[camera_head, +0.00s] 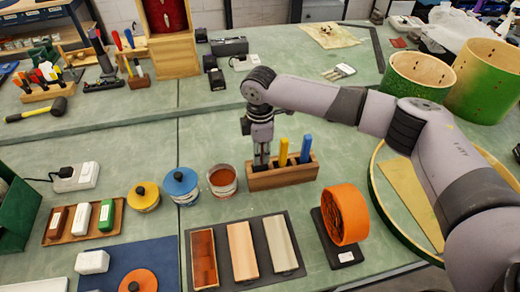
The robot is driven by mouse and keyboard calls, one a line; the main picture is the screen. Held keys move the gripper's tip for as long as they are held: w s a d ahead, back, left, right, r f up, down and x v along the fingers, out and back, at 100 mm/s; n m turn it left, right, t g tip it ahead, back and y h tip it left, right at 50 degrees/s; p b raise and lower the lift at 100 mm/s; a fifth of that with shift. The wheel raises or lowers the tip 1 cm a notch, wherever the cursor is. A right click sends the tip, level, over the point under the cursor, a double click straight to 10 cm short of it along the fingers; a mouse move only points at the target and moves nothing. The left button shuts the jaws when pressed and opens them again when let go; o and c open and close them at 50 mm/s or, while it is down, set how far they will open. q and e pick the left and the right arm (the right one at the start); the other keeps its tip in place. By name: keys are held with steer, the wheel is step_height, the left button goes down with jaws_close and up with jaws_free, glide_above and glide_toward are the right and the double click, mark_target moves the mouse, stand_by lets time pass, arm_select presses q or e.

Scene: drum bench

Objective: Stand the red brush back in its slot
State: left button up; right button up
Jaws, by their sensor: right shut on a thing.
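A wooden block with slots (283,179) stands on the green bench. A yellow handle (283,153) and a blue handle (306,149) stand upright in it. My right gripper (261,162) points down at the left end of this block, left of the yellow handle. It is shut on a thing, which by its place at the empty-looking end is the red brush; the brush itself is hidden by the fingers. I cannot tell whether it is in the slot. My left gripper is not in view.
An open jar (222,182) and a blue-lidded jar (181,184) stand close left of the block. A dark tray with bars (212,226) and an orange roll (346,214) lie in front.

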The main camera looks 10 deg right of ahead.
steer(key=shift+f+b, duration=0.35)
steer(key=shift+f, duration=1.3)
steer(key=o, duration=0.9)
steer(key=shift+o, duration=0.2)
